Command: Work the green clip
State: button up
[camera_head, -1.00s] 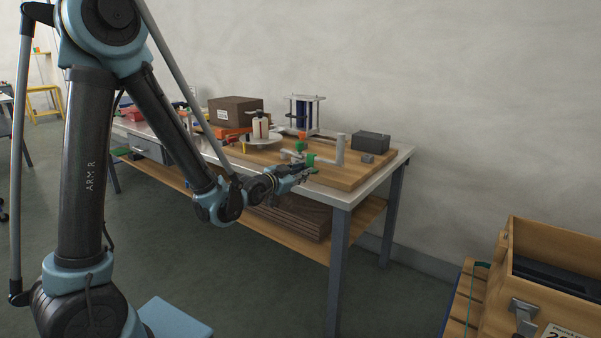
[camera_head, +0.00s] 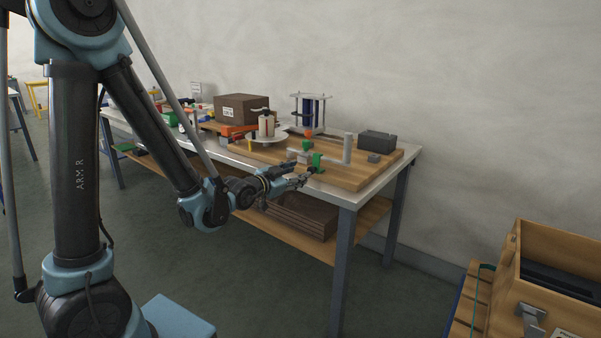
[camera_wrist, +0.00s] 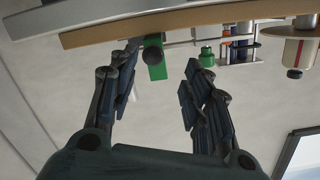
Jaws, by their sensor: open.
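A green clip (camera_head: 316,159) stands at the near edge of the wooden board on the workbench, beside a pale horizontal bar. In the wrist view, a green block with a round dark knob, which looks like the clip (camera_wrist: 156,70), shows between and beyond my fingertips. My gripper (camera_head: 303,180) is at the bench's front edge, close to the clip. In the wrist view my gripper (camera_wrist: 163,58) has its two fingers spread, with a clear gap and nothing held. I cannot tell whether a finger touches the clip.
A wooden board (camera_head: 345,180) carries a pale upright post (camera_head: 347,148), a dark grey box (camera_head: 377,142), a white round plate (camera_head: 267,137) with a roll, and a framed blue column (camera_head: 309,112). A brown box (camera_head: 242,109) stands behind. A wooden crate (camera_head: 540,255) is at right.

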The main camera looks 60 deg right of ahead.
jog(key=v, duration=0.6)
jog(key=shift+w+a, duration=0.25)
jog(key=shift+a, duration=0.05)
jog(key=shift+s+d+r, duration=0.1)
jog(key=shift+d, duration=0.1)
jog(key=c, duration=0.8)
jog(key=shift+s+d+m+y, duration=0.2)
jog(key=shift+d+m+y, duration=0.1)
jog(key=shift+m, duration=0.1)
grip_shut()
jog(key=m+t+y, duration=0.1)
jog(key=m+y, duration=0.6)
jog(key=m, duration=0.6)
send_near(318, 166)
jog(key=f, duration=0.4)
jog(key=shift+s+d, duration=0.2)
jog(key=shift+s, duration=0.05)
jog(key=shift+s+d, duration=0.15)
jog(key=shift+d, duration=0.8)
jog(key=shift+s+d, duration=0.2)
jog(key=shift+d, duration=0.7)
